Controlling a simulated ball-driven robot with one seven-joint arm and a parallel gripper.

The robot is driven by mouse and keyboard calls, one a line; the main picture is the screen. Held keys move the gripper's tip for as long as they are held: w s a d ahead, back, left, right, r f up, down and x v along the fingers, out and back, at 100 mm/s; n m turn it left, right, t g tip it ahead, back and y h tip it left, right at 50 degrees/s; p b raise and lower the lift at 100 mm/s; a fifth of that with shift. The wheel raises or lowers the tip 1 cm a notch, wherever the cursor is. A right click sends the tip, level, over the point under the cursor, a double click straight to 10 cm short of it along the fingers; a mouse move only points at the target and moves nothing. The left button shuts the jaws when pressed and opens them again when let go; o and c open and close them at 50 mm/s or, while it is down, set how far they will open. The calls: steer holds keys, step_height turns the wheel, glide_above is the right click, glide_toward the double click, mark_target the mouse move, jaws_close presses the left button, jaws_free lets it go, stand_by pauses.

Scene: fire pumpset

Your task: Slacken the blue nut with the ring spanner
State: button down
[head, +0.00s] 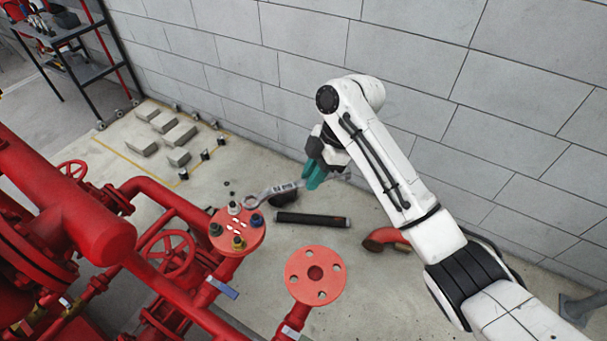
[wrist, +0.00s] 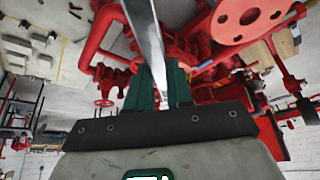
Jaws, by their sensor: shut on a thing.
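The blue nut (head: 257,220) sits on the right side of a round red flange (head: 222,244), with a white nut (head: 234,208), a yellow nut (head: 239,243) and a dark nut (head: 215,229) around it. My gripper (head: 314,178), with teal fingers, is shut on the silver ring spanner (head: 284,188) to the right of and behind the flange. The spanner's ring end points left, near the flange's back edge and apart from the blue nut in the picture. In the wrist view the spanner (wrist: 148,40) runs up from between my fingers (wrist: 160,88); its ring end is out of frame.
A second red flange (head: 315,274) with open holes stands in front right. Red pipework (head: 70,200) fills the left. The grey block wall (head: 420,90) is close behind my arm. Grey blocks (head: 175,135) lie back left.

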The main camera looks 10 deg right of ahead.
steer(key=shift+r, duration=0.1)
stand_by(0.3)
steer(key=shift+f+b, duration=1.5)
steer(key=shift+f, duration=1.05)
steer(key=shift+f+b, duration=0.95)
steer(key=shift+f, duration=0.4)
